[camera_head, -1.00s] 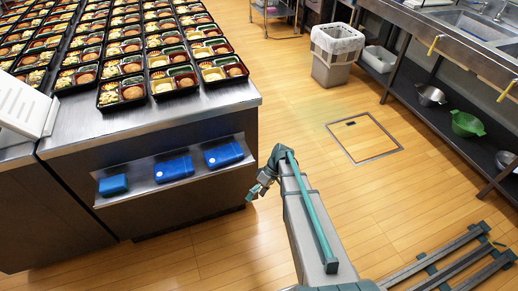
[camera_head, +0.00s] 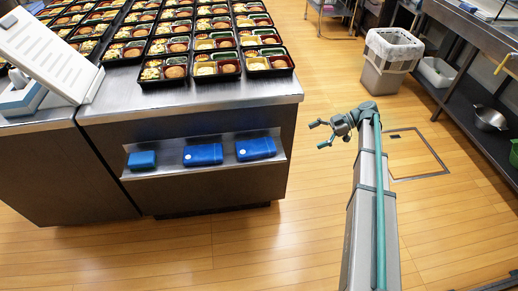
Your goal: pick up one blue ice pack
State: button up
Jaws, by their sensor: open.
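Three blue ice packs lie on a narrow metal shelf (camera_head: 225,164) on the front of the steel counter. The left ice pack (camera_head: 142,160) is the smallest in view. The middle ice pack (camera_head: 203,155) and the right ice pack (camera_head: 256,149) look larger, and each shows a small white spot. My gripper (camera_head: 317,134) is open and empty, its fingers pointing left. In the picture it is to the right of the shelf and of the right ice pack, apart from both.
Many filled bento trays (camera_head: 216,66) cover the counter top (camera_head: 120,108). A white device (camera_head: 50,45) stands on the counter at the left. A lined bin (camera_head: 390,60) and a sink bench with a lower shelf (camera_head: 462,98) stand at the right. The floor before the counter is clear.

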jog(key=p, duration=0.2)
send_near(256, 146)
jog(key=x, duration=0.5)
jog(key=shift+d+f, duration=0.1)
jog(key=shift+f, duration=0.05)
jog(key=shift+x, duration=2.75)
jog(key=c, duration=1.1)
jog(key=shift+c, duration=0.2)
jog(key=shift+r, duration=0.2)
